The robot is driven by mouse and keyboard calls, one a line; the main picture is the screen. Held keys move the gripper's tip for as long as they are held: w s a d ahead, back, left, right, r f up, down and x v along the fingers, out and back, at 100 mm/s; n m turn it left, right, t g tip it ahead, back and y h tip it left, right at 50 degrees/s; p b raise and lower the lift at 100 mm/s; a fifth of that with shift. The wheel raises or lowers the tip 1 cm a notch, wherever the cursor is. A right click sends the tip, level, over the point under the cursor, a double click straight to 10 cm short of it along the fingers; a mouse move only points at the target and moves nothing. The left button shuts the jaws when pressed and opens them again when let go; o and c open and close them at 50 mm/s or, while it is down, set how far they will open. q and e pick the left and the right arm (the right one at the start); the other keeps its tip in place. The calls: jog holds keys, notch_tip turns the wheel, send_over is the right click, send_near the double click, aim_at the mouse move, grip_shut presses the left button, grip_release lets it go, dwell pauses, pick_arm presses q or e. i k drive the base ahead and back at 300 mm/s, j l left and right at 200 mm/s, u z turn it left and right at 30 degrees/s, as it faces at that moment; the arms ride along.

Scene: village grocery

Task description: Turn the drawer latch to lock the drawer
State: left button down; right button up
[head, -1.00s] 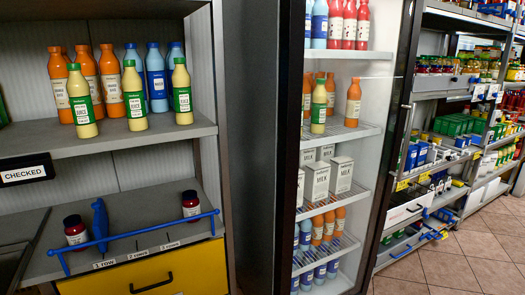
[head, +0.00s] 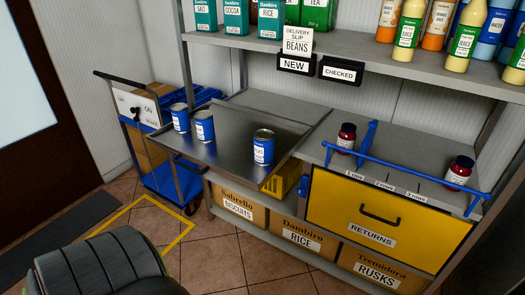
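The yellow drawer (head: 340,213) is labelled RETURNS and has a black bar handle (head: 380,213). It sits under the grey counter at the right, and its front looks flush. A small blue piece (head: 304,186) at the drawer's left edge may be the latch. It is too small to tell which way it is turned. Neither of my grippers is in view.
A blue cart (head: 165,180) stands farther left. A dark ribbed shape (head: 100,265) fills the lower left.

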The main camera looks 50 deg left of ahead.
aim_at(301, 191)
jog(key=u, duration=1.15)
